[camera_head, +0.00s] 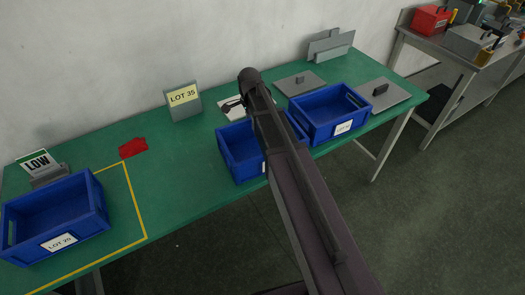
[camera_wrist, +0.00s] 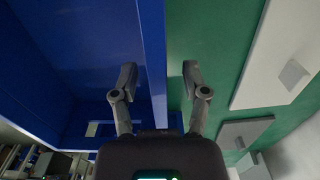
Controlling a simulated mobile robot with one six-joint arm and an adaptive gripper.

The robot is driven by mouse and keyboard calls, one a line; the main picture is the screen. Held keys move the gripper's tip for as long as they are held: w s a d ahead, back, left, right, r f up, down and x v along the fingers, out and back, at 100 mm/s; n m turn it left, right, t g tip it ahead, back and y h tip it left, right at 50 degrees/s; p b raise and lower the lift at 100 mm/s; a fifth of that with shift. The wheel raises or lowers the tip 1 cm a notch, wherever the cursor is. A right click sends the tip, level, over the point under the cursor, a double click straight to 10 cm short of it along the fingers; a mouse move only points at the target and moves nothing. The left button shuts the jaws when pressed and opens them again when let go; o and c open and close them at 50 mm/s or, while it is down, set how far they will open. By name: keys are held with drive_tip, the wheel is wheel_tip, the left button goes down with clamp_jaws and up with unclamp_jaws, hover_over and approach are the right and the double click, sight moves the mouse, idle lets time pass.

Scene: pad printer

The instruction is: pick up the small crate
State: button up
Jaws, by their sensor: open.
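Several blue crates stand on the green table. The middle crate (camera_head: 239,152) is partly hidden behind my arm, and its label is mostly covered. The right crate (camera_head: 335,112) has a small white label too small to read. The left crate (camera_head: 60,207) reads LOT 20. In the wrist view my gripper (camera_wrist: 159,74) is open, with its fingers on either side of a blue crate wall (camera_wrist: 153,45). The left finger is over the crate's inside and the right one over green table. This seems to be the middle crate. Contact is not clear.
A LOT 35 sign (camera_head: 184,100), a LOW sign (camera_head: 37,163) and a red patch (camera_head: 132,148) are on the table (camera_head: 175,165). The right crate stands close beside the middle one. A metal bench (camera_head: 455,70) stands right.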

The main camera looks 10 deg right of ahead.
drive_tip(key=shift+f, duration=0.5)
clamp_jaws()
idle(0.3)
